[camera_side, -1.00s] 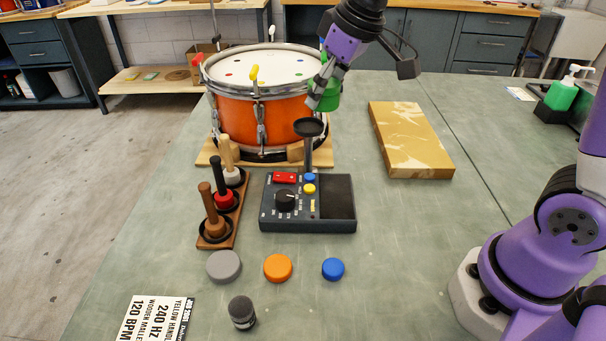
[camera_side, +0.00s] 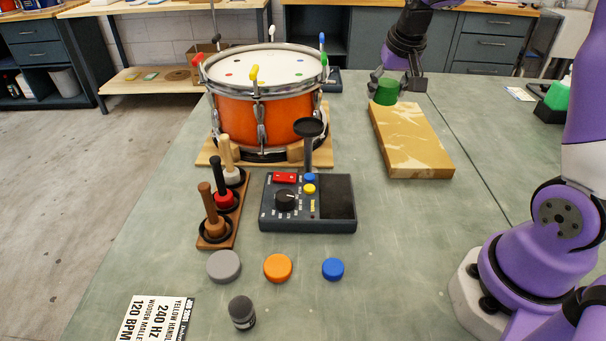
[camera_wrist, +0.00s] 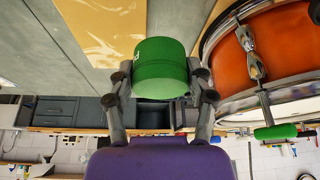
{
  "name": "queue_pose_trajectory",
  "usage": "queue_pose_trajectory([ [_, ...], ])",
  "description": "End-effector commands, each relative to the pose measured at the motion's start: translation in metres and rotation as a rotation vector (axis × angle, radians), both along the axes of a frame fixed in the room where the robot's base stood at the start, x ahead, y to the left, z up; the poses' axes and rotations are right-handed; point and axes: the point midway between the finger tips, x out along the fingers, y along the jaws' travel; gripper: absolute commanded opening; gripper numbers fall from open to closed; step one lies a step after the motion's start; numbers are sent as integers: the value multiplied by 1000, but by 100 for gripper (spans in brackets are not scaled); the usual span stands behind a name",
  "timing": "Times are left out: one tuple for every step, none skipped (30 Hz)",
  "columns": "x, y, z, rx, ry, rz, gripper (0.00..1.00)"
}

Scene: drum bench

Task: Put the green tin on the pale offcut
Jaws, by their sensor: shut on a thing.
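The green tin (camera_side: 386,92) is held between the fingers of my gripper (camera_side: 396,86), at the far end of the pale offcut (camera_side: 412,142) in the side view. The offcut is a flat, light wooden block on the bench. In the wrist view the tin (camera_wrist: 160,68) sits between both fingertips (camera_wrist: 161,84), and part of the offcut (camera_wrist: 108,28) shows beyond it. I cannot tell from these views whether the tin's base touches the offcut.
An orange drum (camera_side: 238,108) stands left of the offcut. A dark control box (camera_side: 335,200) and a mallet rack (camera_side: 236,205) are nearer. Coloured discs, including an orange one (camera_side: 278,267), lie in front. The bench around the offcut is clear.

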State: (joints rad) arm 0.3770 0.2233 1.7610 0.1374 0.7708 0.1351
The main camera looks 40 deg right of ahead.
Motion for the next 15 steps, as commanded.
queue_pose_trajectory([
  [-3,-11,-7,2,3,-7,18],
  [-4,-18,-12,2,4,-9,18],
  [-6,-28,-18,3,4,-9,18],
  [-7,-36,-23,3,5,-10,18],
  [-8,-44,-28,4,4,-9,18],
  [-10,-55,-34,3,4,-9,18],
  [-11,-62,-39,4,3,-8,18],
  [-11,-69,-43,3,3,-6,18],
  [-12,-78,-48,3,3,-6,18],
  [-13,-83,-51,3,3,-5,18],
  [-14,-88,-54,3,2,-4,18],
  [-14,-94,-57,2,1,-4,18],
  [-15,-97,-59,1,1,-3,18],
  [-15,-100,-61,1,1,-1,18],
  [-15,-102,-63,1,0,0,18],
])
